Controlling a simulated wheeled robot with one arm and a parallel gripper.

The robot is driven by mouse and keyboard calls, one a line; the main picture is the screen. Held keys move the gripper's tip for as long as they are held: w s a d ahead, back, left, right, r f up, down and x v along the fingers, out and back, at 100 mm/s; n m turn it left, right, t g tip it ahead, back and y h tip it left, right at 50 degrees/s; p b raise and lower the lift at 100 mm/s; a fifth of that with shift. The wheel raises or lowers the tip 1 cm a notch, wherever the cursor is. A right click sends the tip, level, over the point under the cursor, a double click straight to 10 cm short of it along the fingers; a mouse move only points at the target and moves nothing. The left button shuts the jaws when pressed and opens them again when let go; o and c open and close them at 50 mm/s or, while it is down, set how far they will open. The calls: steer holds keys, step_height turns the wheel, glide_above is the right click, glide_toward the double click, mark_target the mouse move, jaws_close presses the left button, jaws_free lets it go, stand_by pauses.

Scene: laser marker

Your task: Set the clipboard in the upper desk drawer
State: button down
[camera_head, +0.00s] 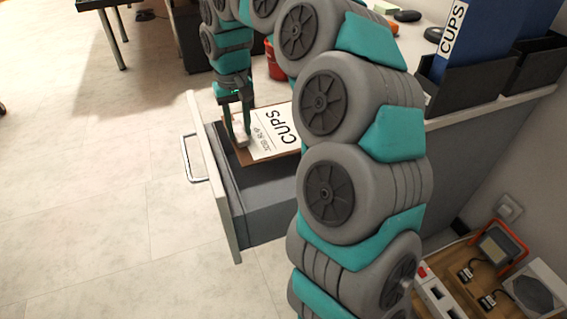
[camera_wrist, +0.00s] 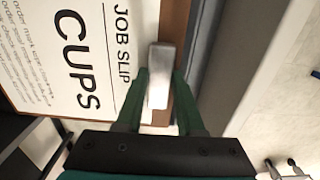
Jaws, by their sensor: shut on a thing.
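The clipboard (camera_head: 272,135) is brown with a white "JOB SLIP / CUPS" sheet. It lies face up over the opening of the pulled-out upper desk drawer (camera_head: 262,205); I cannot tell whether it rests on the drawer floor. My gripper (camera_head: 237,142) points down and is shut on the silver clip at the clipboard's edge nearest the drawer front. In the wrist view the clip (camera_wrist: 161,75) sits between my fingers (camera_wrist: 160,92), and the clipboard (camera_wrist: 172,30) lies along the drawer's grey wall (camera_wrist: 207,45). My arm hides the clipboard's far side.
The drawer front (camera_head: 215,185) has a metal handle (camera_head: 190,160). The desktop (camera_head: 470,107) holds a blue "CUPS" binder (camera_head: 485,40) in a black holder. A red container (camera_head: 275,62) stands behind my arm.

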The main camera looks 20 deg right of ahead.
mark_target(247, 186)
step_height(247, 186, down, 18)
steer(key=shift+s+r+p, duration=0.1)
steer(key=shift+r+p, duration=0.1)
steer(key=shift+p, duration=0.45)
steer(key=shift+f, duration=0.1)
steer(key=c, duration=0.5)
jaws_free()
step_height(247, 186, up, 12)
steer(key=shift+r+b, duration=0.15)
steer(key=shift+b, duration=0.4)
